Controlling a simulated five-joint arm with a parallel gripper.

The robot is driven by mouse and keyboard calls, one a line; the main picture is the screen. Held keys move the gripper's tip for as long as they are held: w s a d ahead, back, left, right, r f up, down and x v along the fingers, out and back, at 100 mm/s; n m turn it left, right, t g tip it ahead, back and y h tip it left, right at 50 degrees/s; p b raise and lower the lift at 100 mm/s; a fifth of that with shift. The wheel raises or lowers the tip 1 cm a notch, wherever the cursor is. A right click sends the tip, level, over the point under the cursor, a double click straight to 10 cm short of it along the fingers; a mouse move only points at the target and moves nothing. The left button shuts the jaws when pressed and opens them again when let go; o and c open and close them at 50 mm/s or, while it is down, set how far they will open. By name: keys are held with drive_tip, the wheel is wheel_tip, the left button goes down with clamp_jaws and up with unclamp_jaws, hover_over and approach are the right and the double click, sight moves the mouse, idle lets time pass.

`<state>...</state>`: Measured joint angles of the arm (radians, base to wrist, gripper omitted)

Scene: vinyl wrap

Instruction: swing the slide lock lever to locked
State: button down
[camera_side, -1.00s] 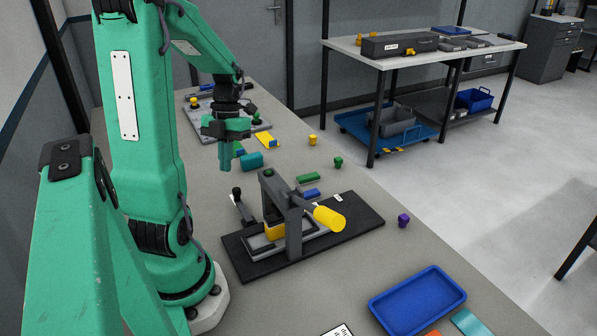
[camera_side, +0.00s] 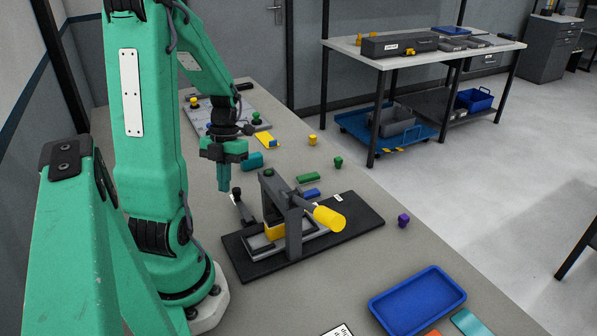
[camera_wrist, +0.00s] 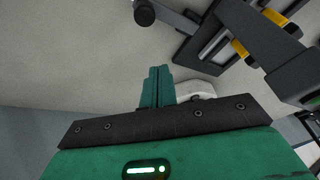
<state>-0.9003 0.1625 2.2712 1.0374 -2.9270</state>
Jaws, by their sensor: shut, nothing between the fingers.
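The slide lock lever (camera_side: 241,208) is a thin grey bar with a black ball knob at its upper end, at the left edge of the fixture's black base plate (camera_side: 345,225). Its knob also shows at the top of the wrist view (camera_wrist: 145,12). The fixture has a grey upright frame (camera_side: 293,225), a yellow handle (camera_side: 329,218) and a yellow block (camera_side: 275,231) on its slide. My gripper (camera_side: 223,187) points down, shut and empty, just left of the lever knob and a little above it. Its closed teal fingers show in the wrist view (camera_wrist: 157,88), apart from the knob.
A green block (camera_side: 308,178) and a blue block (camera_side: 311,193) lie behind the fixture. A purple knob (camera_side: 403,220) and blue tray (camera_side: 418,300) are to the right. The bench left of the lever looks clear.

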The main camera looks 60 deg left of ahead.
sight(236, 192)
drive_tip(key=x, duration=0.4)
drive_tip(key=shift+s+f, duration=0.25)
drive_tip(key=shift+w+a, duration=1.3)
drive_tip(key=shift+w, duration=0.3)
drive_tip(key=shift+w+a, duration=0.1)
drive_tip(key=shift+w, duration=0.95)
drive_tip(key=shift+w+m, duration=0.55)
drive_tip(key=shift+m, duration=0.25)
drive_tip(key=shift+w+d+y, duration=0.15)
drive_tip(key=shift+w+d, duration=0.2)
drive_tip(key=shift+w, duration=0.4)
drive_tip(key=shift+w+d+y, duration=0.15)
drive_tip(key=shift+w+d, duration=0.25)
drive_tip(key=shift+w, duration=0.5)
drive_tip(key=shift+s, duration=0.15)
